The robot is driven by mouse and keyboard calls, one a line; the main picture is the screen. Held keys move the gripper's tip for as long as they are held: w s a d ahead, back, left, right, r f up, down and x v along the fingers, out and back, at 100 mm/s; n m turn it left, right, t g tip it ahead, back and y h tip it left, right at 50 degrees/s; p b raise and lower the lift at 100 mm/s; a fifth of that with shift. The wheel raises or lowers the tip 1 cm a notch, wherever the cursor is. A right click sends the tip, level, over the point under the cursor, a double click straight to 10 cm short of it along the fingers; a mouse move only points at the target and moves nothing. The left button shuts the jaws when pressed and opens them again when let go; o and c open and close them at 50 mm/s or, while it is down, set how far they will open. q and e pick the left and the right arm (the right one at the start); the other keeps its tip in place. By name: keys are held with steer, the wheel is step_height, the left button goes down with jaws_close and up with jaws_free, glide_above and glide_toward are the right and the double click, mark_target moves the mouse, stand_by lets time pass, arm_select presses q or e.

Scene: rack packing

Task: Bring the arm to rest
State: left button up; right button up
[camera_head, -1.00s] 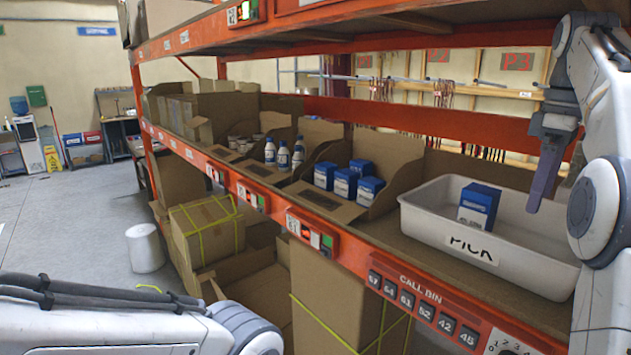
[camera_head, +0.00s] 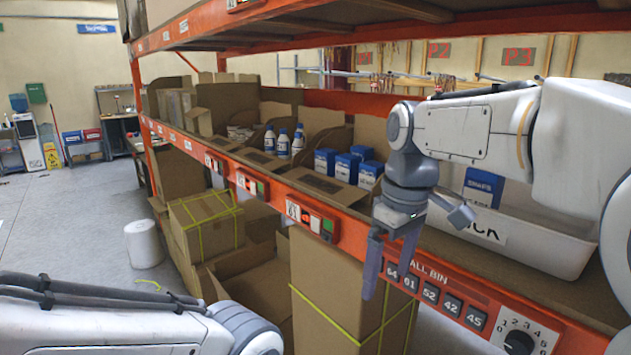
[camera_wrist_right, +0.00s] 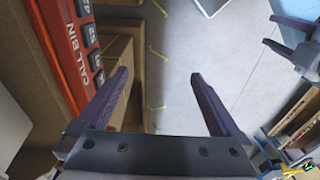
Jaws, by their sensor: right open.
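My right gripper (camera_head: 388,268) hangs open and empty in front of the shelf's orange front beam, with its fingers pointing down. In the right wrist view its two fingers (camera_wrist_right: 160,98) are spread apart with nothing between them. My right arm reaches in from the right, across the front of the white PICK tote. On the left, part of my left arm shows low in the head view; its gripper is not visible there. At the right edge of the wrist view, two dark finger-like parts show, perhaps my left gripper.
The white PICK tote (camera_head: 548,246) holds a blue box (camera_head: 483,187), partly hidden by my arm. Blue boxes (camera_head: 347,166) and white bottles (camera_head: 283,144) stand in shelf bins. The orange beam (camera_head: 345,236) runs close to the gripper. Cartons (camera_head: 330,290) stand below; open floor lies left.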

steer(key=s+a+f+b, duration=0.1)
steer(key=s+a+f, duration=0.2)
steer(key=s+f, duration=0.6)
steer(key=s+a+f+b, duration=0.2)
steer(key=s+a+f, duration=0.1)
steer(key=s+f, duration=0.7)
steer(key=shift+s+a+m, duration=0.3)
steer(key=shift+s, duration=0.2)
